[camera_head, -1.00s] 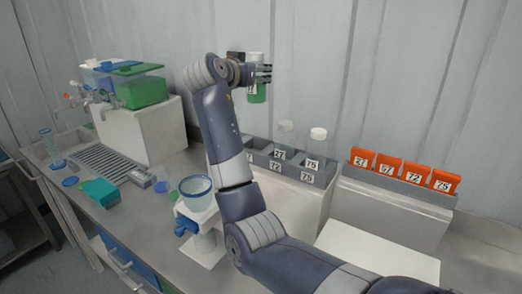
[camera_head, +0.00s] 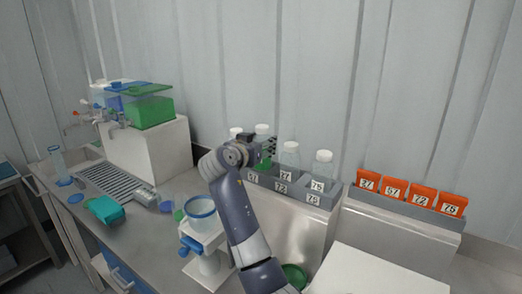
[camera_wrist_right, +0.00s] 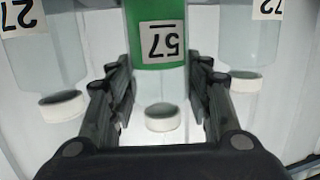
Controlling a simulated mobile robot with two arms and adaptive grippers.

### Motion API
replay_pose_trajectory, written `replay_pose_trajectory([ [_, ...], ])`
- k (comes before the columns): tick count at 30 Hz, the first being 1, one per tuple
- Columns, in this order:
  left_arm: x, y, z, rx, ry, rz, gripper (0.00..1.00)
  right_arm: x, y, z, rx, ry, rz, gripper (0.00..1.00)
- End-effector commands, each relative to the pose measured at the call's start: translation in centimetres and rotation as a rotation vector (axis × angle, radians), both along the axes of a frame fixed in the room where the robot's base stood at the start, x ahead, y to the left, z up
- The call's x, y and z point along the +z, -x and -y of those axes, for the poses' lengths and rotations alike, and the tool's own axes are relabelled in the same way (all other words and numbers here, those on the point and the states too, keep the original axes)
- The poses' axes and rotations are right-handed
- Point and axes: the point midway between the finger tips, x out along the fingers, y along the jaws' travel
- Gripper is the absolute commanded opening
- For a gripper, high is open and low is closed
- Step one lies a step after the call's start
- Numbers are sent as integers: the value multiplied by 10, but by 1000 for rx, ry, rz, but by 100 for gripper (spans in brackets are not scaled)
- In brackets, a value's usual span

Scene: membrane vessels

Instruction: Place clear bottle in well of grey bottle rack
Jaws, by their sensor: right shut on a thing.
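My right gripper (camera_head: 266,150) is shut on a clear bottle (camera_head: 262,131) with a white cap, green lower part and a label reading 57. The right wrist view shows the bottle (camera_wrist_right: 160,88) between the two fingers (camera_wrist_right: 162,95), its cap towards the camera. In the head view it is upright over or in the grey bottle rack (camera_head: 300,193), in line with the other bottles. Its base is hidden, so I cannot tell whether it is seated in a well. My left gripper is not in view.
Capped clear bottles stand on both sides of the held one: one (camera_wrist_right: 50,60) at left and one (camera_wrist_right: 242,55) at right in the wrist view. Right of the rack, a holder carries orange labelled boxes (camera_head: 396,191). A blue-rimmed vessel (camera_head: 201,215) stands in front.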

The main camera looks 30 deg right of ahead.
Motion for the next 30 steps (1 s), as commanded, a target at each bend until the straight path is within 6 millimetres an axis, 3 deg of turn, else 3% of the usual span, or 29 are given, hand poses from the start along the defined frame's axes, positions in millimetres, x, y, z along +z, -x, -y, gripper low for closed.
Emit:
replay_pose_trajectory([
  [6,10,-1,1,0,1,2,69,-24,0,0,-1,2,-1,16],
  [17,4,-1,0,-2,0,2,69,-30,0,0,-1,1,0,16],
  [18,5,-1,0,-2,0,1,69,-30,0,0,-1,0,-2,50],
  [20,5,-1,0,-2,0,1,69,-29,0,0,-1,0,-2,64],
  [30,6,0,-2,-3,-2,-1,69,-29,0,0,-1,-1,-2,66],
])
